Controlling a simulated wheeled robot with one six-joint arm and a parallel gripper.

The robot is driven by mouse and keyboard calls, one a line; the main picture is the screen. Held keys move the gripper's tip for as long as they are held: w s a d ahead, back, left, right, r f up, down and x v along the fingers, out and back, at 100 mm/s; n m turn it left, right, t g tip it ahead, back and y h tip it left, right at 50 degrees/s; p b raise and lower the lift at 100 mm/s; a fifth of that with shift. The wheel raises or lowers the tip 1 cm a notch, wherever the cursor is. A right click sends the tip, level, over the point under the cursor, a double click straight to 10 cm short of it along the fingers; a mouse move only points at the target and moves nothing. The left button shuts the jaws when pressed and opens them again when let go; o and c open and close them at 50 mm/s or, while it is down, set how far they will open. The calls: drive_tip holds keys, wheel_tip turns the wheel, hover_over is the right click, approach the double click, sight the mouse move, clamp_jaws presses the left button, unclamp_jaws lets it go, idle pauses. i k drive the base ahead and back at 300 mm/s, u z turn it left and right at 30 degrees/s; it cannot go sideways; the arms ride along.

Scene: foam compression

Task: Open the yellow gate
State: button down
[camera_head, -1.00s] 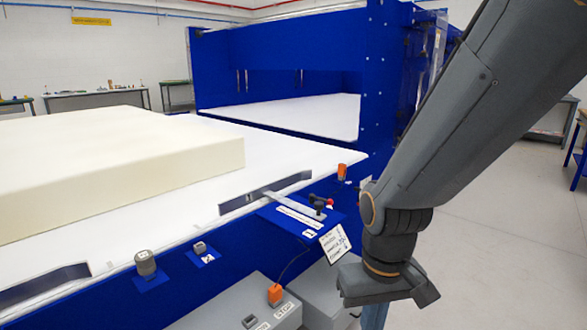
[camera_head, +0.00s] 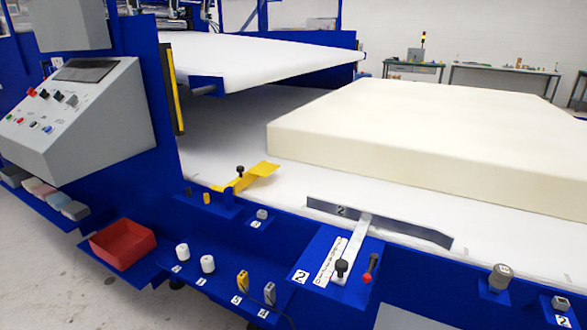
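The yellow gate (camera_head: 258,173) is a small yellow bent plate with a black knob. It sits at the near edge of the white table surface (camera_head: 225,165), left of the middle of the view. It lies slantwise, with its right end over the white surface and its left end by the blue edge. I cannot tell from here whether it is latched. My gripper and arm are not in view now.
A grey control console (camera_head: 75,115) stands at the left. A cream foam block (camera_head: 400,125) lies on the table at the right. A metal fence marked 2 (camera_head: 375,220) runs along the near edge. A red bin (camera_head: 122,243) and small parts sit on blue shelves in front.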

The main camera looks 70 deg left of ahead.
sight(263, 169)
drive_tip(key=u, duration=2.7)
drive_tip(key=k, duration=0.5)
drive_tip(key=u, duration=0.8)
drive_tip(key=i, duration=1)
drive_tip(key=z, duration=0.85)
drive_tip(key=i, duration=0.6)
drive_tip(key=u, duration=0.1)
